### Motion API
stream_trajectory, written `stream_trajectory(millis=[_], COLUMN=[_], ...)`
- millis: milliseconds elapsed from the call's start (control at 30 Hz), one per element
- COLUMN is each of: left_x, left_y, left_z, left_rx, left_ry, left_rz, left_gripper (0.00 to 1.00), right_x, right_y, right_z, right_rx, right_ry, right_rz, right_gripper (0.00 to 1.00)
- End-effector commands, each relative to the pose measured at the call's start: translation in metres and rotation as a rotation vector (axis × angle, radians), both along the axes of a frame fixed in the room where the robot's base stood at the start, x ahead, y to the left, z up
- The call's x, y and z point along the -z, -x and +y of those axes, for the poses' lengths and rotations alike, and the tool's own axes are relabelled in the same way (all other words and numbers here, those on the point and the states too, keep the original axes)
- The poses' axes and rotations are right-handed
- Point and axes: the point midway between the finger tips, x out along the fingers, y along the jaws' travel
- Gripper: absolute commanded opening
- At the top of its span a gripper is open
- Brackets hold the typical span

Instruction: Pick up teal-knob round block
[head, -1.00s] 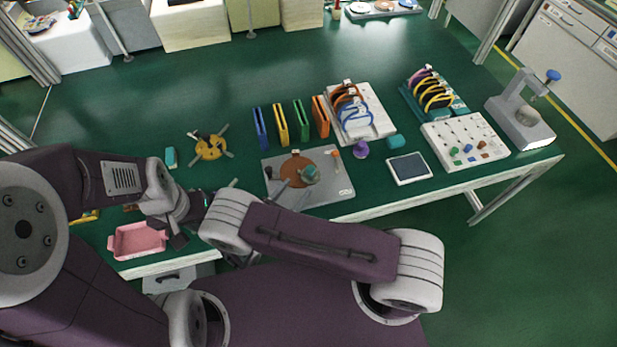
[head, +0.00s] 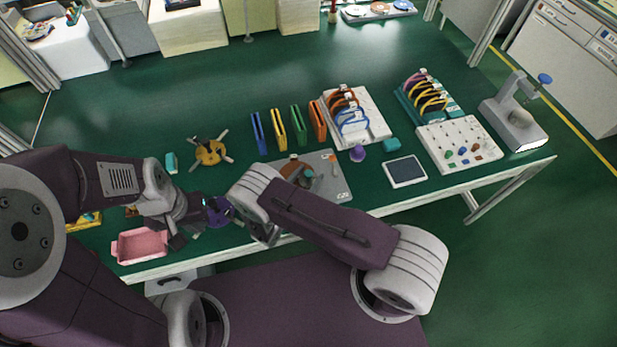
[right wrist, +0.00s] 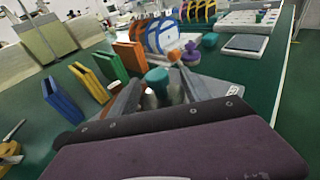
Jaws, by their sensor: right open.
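The teal-knob round block (head: 309,174) is on the brown disc of the grey plate (head: 340,190), partly hidden by my right arm. In the right wrist view its teal knob (right wrist: 157,76) shows between the two fingers, with a pale metal body below. My right gripper (right wrist: 160,96) is open, with one finger on each side of the block. I cannot tell whether the fingers touch it. My left gripper (head: 190,228) is by the pink tray at the left; its jaws are too unclear to read.
Blue, yellow, green and orange upright holders (head: 290,130) stand behind the plate. A purple knob piece (head: 357,153) and a teal block (head: 391,145) are to its right. The pink tray (head: 140,246) and a yellow spoked piece (head: 210,151) are at the left. Green table is clear at the back.

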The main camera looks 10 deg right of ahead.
Motion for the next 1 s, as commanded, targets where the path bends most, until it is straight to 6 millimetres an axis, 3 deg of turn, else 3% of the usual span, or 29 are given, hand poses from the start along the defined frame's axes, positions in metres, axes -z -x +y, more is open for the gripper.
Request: stream_trajectory(millis=[67, 200, 267, 667, 867, 1000], left_x=[0.0, 0.0, 0.0, 0.001, 0.003, 0.002], left_y=[0.0, 0.0, 0.0, 0.0, 0.0, 0.0], left_z=[0.0, 0.0, 0.0, 0.0, 0.0, 0.0], left_rx=[0.0, 0.0, 0.0, 0.0, 0.0, 0.0], left_ry=[0.0, 0.0, 0.0, 0.0, 0.0, 0.0], left_rz=[0.0, 0.0, 0.0, 0.0, 0.0, 0.0], left_gripper=[0.0, 0.0, 0.0, 0.0, 0.0, 0.0], right_x=[0.0, 0.0, 0.001, -0.004, -0.037, -0.058], right_y=[0.0, 0.0, 0.0, 0.001, 0.0, 0.022], right_z=[0.0, 0.0, 0.0, 0.001, 0.001, -0.017], right_rx=[0.0, 0.0, 0.0, 0.0, -0.001, -0.001], right_ry=[0.0, -0.001, -0.001, -0.001, -0.002, 0.004], right_rz=[0.0, 0.001, 0.002, 0.004, -0.001, 0.005], right_gripper=[0.51, 0.12, 0.0, 0.0, 0.0, 0.0])
